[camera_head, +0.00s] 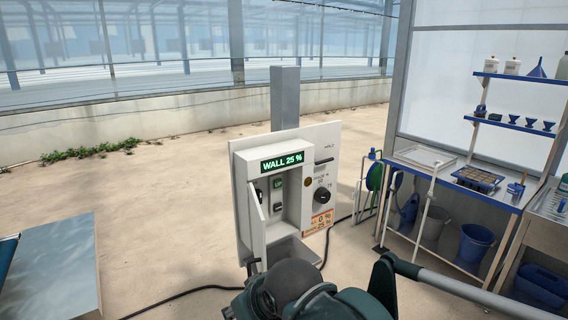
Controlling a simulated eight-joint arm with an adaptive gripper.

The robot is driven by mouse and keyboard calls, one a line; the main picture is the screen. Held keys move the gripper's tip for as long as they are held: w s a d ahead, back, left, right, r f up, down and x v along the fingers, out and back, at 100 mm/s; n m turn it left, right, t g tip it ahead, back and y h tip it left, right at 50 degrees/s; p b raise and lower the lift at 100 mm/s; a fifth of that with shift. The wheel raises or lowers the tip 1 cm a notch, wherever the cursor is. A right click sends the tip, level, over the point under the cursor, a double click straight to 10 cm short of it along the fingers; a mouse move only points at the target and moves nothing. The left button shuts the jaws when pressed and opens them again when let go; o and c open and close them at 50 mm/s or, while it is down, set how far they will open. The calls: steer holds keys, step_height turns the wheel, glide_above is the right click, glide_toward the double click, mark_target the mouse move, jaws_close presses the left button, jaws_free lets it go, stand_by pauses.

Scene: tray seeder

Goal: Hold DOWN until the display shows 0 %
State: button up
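A pale control box (287,190) on a grey post faces me. Its green display (282,162) reads "WALL 25 %". Below the display, inside a recess, are an upper button (278,183) with a green-lit face, seemingly marked UP, and a lower dark button (278,209), whose label is too small to read. A narrow white flap (256,214) stands open at the recess's left side. My dark teal arm fills the bottom centre, below and in front of the box. A small dark part, possibly my gripper (252,266), shows at the box's lower left; its fingers are not clear.
A black knob (322,195) and an orange label (318,222) with "0 %" and "25 %" are on the panel's right. A black cable (180,295) lies on the floor. A bench (455,180) stands at right, a blue-grey table (50,270) at left.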

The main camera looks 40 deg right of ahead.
steer(key=shift+c, duration=0.3)
jaws_close()
stand_by(1.1)
